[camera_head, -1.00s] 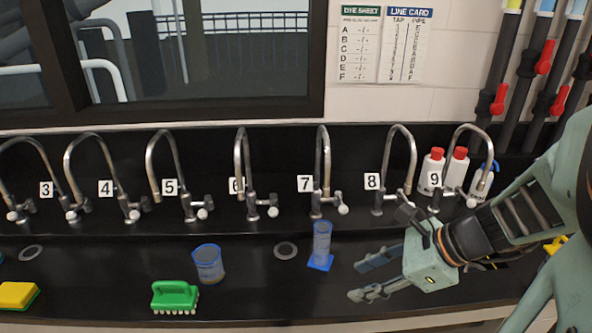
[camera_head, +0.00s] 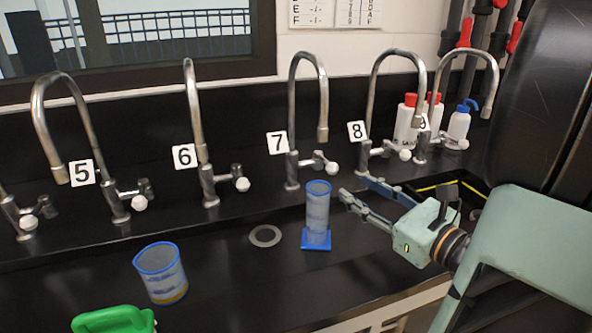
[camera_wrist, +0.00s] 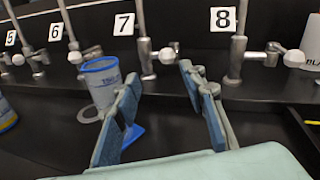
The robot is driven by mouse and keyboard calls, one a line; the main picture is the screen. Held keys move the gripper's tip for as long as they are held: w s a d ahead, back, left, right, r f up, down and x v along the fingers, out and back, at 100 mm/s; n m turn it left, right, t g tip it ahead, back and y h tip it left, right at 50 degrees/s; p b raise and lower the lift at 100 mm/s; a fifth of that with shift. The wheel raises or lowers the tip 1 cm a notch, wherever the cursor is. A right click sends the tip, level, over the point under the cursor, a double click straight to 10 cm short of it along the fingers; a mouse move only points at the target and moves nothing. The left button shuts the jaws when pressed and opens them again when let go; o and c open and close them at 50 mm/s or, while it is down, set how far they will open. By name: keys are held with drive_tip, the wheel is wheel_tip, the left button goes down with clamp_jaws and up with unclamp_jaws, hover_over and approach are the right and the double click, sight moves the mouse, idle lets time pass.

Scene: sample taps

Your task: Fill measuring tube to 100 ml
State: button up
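The measuring tube (camera_head: 317,212) is a clear cylinder with a blue rim and a square blue foot. It stands upright on the black bench in front of tap 7 (camera_head: 292,165). In the wrist view the tube (camera_wrist: 101,78) shows left of the fingers, its lower part hidden behind the left finger. My gripper (camera_head: 352,190) is right of the tube at about its upper height, apart from it. In the wrist view my gripper (camera_wrist: 160,100) has its two fingers spread with nothing between them. Any liquid level in the tube is too small to tell.
A blue-rimmed beaker (camera_head: 162,272) with a little yellowish content stands left of the tube. A round drain (camera_head: 265,236) is between beaker and tube. Tap 8 (camera_head: 364,150) and bottles (camera_head: 406,122) stand behind my gripper.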

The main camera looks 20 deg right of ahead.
sight(336, 171)
drive_tip(key=shift+t+h, duration=0.3)
drive_tip(key=shift+h, duration=0.1)
drive_tip(key=x, duration=0.7)
drive_tip(key=p+x, duration=0.1)
drive_tip(key=x, duration=0.3)
drive_tip(key=shift+d, duration=0.3)
drive_tip(key=shift+c, duration=0.4)
clamp_jaws()
